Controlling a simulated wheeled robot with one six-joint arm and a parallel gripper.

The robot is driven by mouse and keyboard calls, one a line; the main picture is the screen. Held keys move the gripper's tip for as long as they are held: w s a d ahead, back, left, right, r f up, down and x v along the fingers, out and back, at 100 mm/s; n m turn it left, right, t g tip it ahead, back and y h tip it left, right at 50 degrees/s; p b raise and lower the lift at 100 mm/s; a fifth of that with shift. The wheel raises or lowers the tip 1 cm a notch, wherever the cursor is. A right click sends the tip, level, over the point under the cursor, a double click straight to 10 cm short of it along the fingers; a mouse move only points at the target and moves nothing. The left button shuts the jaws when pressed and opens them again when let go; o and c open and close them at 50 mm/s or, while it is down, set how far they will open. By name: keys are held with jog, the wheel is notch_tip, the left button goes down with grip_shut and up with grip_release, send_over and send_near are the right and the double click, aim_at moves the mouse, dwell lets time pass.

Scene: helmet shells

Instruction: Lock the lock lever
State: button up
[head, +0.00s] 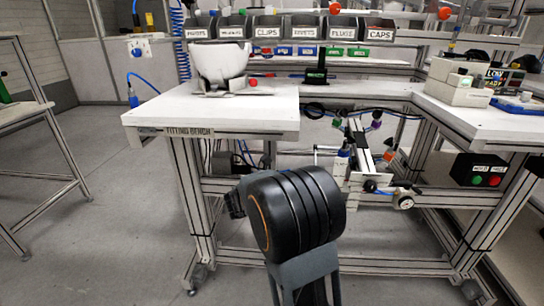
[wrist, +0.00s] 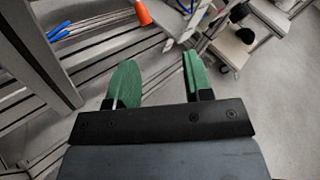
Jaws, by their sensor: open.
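My gripper (wrist: 159,80) shows in the wrist view with its two green fingers apart and nothing between them. In the head view my black arm link covers the lower middle, and the fingers cannot be made out. A white helmet shell (head: 219,62) sits on a light fixture on the fitting bench (head: 160,116). A red knob (head: 253,82) shows at the fixture's right side. I cannot tell whether this knob belongs to the lock lever, and no other part is clearly the lock lever. My gripper is apart from the shell and fixture, which are not in the wrist view.
Labelled bins (head: 267,28) line the back. A dark upright device (head: 316,75) stands right of the shell. Jointed hardware (head: 362,155) hangs in the gap between benches. A black button box (head: 478,170) sits at right. An orange part (wrist: 142,12) tops the wrist view.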

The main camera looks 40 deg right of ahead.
jog(key=s+a+r+m+y+p, duration=0.5)
jog(key=a+r+m+p, duration=0.2)
jog(key=r+p, duration=0.1)
jog(key=s+a+r+m+y+p, duration=0.5)
jog(key=a+r+m+p, duration=0.2)
jog(key=p, duration=0.3)
jog(key=shift+s+r+m+p, duration=0.15)
jog(key=shift+r+m+p, duration=0.2)
jog(key=shift+r+m, duration=0.35)
jog(key=shift+f, duration=0.15)
